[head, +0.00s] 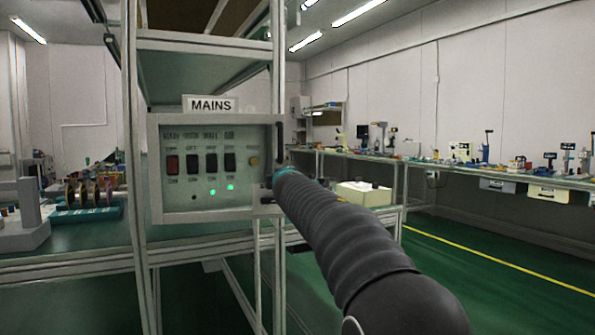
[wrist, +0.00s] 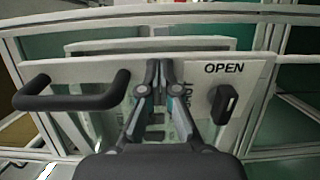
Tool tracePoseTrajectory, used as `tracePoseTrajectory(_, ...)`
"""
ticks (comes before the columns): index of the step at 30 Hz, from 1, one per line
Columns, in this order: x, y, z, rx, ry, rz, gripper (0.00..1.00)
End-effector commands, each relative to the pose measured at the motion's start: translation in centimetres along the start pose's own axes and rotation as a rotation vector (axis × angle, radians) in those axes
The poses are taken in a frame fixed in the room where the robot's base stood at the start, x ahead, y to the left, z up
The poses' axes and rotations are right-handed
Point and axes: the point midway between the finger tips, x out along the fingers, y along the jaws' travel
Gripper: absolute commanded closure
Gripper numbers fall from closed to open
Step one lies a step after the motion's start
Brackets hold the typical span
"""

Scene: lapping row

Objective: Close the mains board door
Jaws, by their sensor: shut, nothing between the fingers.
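The mains board (head: 157,190) is a pale box on the rack under a MAINS sign, with its inside panel of switches and lit green lamps exposed. Its door stands open at the right side, seen nearly edge-on. In the wrist view the door (wrist: 95,72) is a white panel with a black bar handle (wrist: 70,102) at left and a dark knob (wrist: 224,104) beside the word OPEN. My gripper (wrist: 163,68) is shut and empty, over the door face between handle and knob; touching cannot be told. My arm mostly hides the gripper in the head view.
Metal rack posts (head: 139,160) stand beside the board. A bench at left carries several coloured reels (head: 92,190) and a grey device (head: 22,228). A long bench with instruments runs along the right wall. Green floor (head: 480,285) is clear at right.

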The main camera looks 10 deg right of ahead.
Motion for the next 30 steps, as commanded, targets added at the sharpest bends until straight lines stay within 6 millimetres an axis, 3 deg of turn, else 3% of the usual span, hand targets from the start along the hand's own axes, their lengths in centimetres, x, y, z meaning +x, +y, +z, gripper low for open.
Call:
tracePoseTrajectory(6, 4.1, 0.3, -1.8, 0.0, 0.016, -0.002, 1.0)
tracePoseTrajectory(13, 6.9, 0.2, -2.2, 0.001, 0.015, -0.001, 1.0)
tracePoseTrajectory(19, 8.1, 0.1, -2.3, 0.0, 0.013, 0.0, 1.0)
tracePoseTrajectory(30, 8.6, 0.0, -2.5, -0.001, 0.016, 0.001, 1.0)
